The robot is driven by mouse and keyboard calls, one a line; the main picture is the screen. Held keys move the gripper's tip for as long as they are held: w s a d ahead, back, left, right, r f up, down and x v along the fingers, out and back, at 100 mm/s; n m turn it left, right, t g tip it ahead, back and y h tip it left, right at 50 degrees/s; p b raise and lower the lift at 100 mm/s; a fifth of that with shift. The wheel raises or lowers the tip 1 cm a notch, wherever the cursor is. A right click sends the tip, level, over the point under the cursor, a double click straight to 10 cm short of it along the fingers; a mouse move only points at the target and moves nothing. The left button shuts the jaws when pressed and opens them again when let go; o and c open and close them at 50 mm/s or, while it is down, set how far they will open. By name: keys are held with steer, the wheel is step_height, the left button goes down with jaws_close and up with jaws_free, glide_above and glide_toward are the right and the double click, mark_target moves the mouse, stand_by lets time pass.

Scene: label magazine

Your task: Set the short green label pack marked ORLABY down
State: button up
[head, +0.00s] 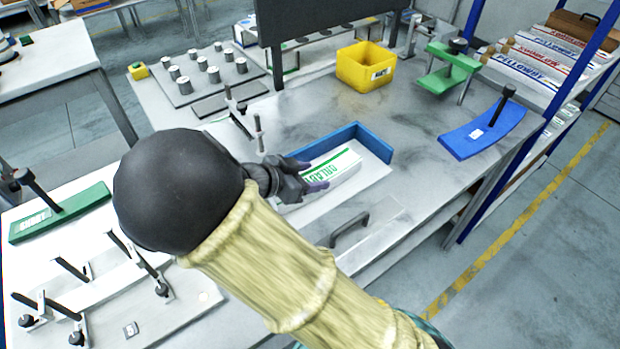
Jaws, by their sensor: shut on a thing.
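The short green and white label pack marked ORLABY (342,168) is at the middle of the bench, within a blue L-shaped stop (373,143) on a pale plate (347,203). My gripper (318,187) is shut on the near left end of the pack. The pack lies about level, close to the plate; I cannot tell if it touches the plate. My arm and gripper hide part of its left end.
A yellow bin (365,66) stands behind, with a green fixture (448,68) and a blue curved plate (483,131) to the right. A dark handle (349,228) lies in front.

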steer(key=shift+f, duration=0.65)
steer(key=o, duration=1.3)
steer(key=shift+c, duration=0.2)
steer(key=v, duration=1.2)
steer(key=shift+d, duration=0.1)
